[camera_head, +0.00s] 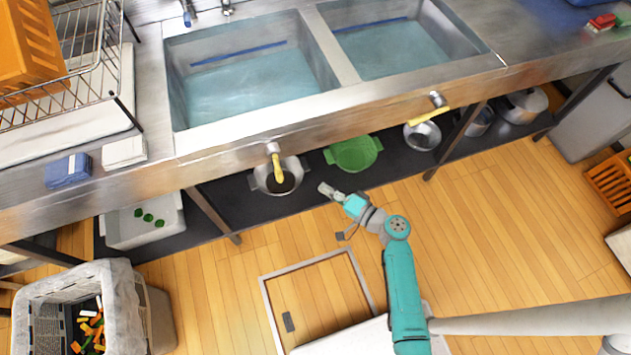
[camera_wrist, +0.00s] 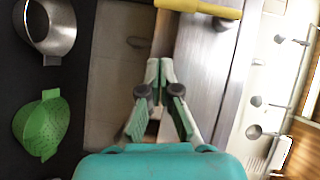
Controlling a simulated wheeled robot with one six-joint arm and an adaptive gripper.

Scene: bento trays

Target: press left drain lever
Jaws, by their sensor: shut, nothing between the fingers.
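The left drain lever (camera_head: 277,165) is yellow and hangs down from its knob on the sink's front panel. Its yellow handle also shows at the top edge of the wrist view (camera_wrist: 198,5), partly cut off. My gripper (camera_head: 322,187) is shut and empty, to the right of and a little below the left lever in the head view, apart from it. In the wrist view its fingertips (camera_wrist: 160,64) are together, with a gap from the yellow handle. The right drain lever (camera_head: 428,115) is yellow and lies nearly sideways.
The two sink basins (camera_head: 252,85) (camera_head: 400,42) hold water. Below, a metal pot (camera_head: 258,182) and a green colander (camera_head: 355,152) stand on the dark shelf close to my gripper. A grey basket (camera_head: 38,300) is on the floor at lower left. Wooden floor lies open in front.

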